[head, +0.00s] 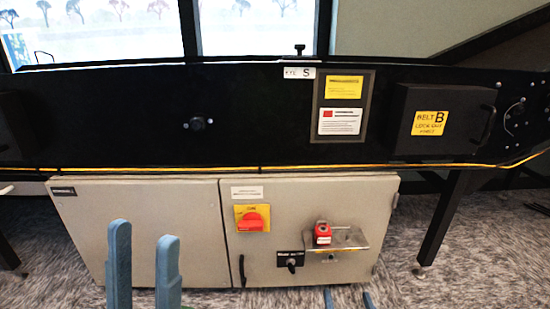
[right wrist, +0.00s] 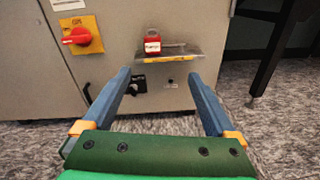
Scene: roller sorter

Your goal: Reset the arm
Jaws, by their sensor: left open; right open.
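My left gripper (head: 142,255) shows as two upright blue fingers in front of the left cabinet door in the head view. The fingers are apart with nothing between them. My right gripper (head: 348,299) shows only its blue fingertips at the bottom edge of the head view. In the right wrist view (right wrist: 162,82) its two blue fingers are spread and empty, pointing toward the cabinet. Beyond them is a red padlock (right wrist: 152,44) on a small metal shelf (right wrist: 190,58). The padlock also stands on the shelf in the head view (head: 322,233).
A grey cabinet (head: 150,200) stands on speckled carpet under a black conveyor frame (head: 120,110). It carries a red rotary switch (head: 252,221) on a yellow plate and a black key switch (head: 290,262). A black box labelled B (head: 410,112) and a leg (head: 440,220) are at right.

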